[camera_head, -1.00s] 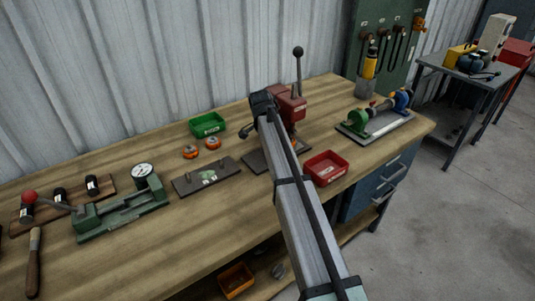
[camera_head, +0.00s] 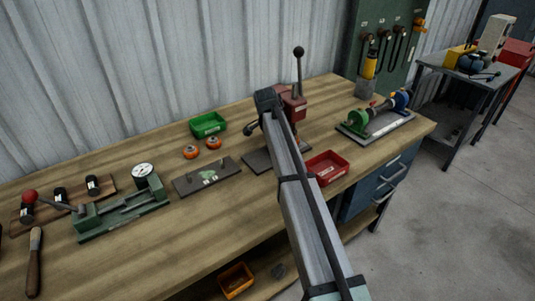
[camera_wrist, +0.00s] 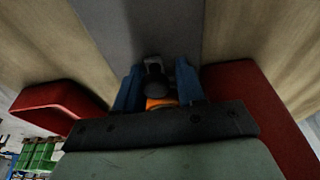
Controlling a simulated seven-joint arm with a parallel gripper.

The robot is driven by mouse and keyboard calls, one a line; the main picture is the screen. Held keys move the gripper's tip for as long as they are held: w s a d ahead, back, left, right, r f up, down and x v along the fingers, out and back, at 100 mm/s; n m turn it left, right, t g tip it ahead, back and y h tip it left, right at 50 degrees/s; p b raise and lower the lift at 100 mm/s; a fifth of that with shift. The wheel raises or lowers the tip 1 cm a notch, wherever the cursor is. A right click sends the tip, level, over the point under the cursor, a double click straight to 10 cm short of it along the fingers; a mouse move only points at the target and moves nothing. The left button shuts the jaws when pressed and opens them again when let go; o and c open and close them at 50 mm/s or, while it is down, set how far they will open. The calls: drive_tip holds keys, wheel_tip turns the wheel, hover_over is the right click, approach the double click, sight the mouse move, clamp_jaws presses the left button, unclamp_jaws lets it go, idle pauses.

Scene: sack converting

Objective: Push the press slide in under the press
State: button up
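The red press (camera_head: 293,104) stands at the back of the bench, its lever with a black knob upright. Its dark base plate (camera_head: 257,161) shows left of my arm, and a grey plate (camera_wrist: 150,25) shows in the wrist view. My gripper is hidden behind my own arm in the head view. In the wrist view the two blue fingers of my gripper (camera_wrist: 158,88) stand apart, one on each side of a dark rounded part (camera_wrist: 156,84) with orange (camera_wrist: 160,103) below it. I cannot tell whether this part belongs to the slide, or whether the fingers touch it.
A red bin (camera_head: 327,167) stands close to the right of my arm. A green bin (camera_head: 208,124), orange rings (camera_head: 202,147) and a flat dark plate (camera_head: 207,176) lie to the left. Red surfaces flank my gripper in the wrist view. The front middle of the bench is clear.

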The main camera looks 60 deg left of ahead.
drive_tip(key=shift+w+d+r, duration=0.1)
drive_tip(key=shift+w+d, duration=0.2)
drive_tip(key=shift+w, duration=0.25)
drive_tip(key=shift+s+r, duration=0.1)
drive_tip(key=shift+r, duration=0.35)
drive_tip(key=shift+s+v, duration=0.15)
drive_tip(key=shift+v, duration=1.1)
drive_tip(key=shift+s+v, duration=0.15)
drive_tip(key=shift+v, duration=1.15)
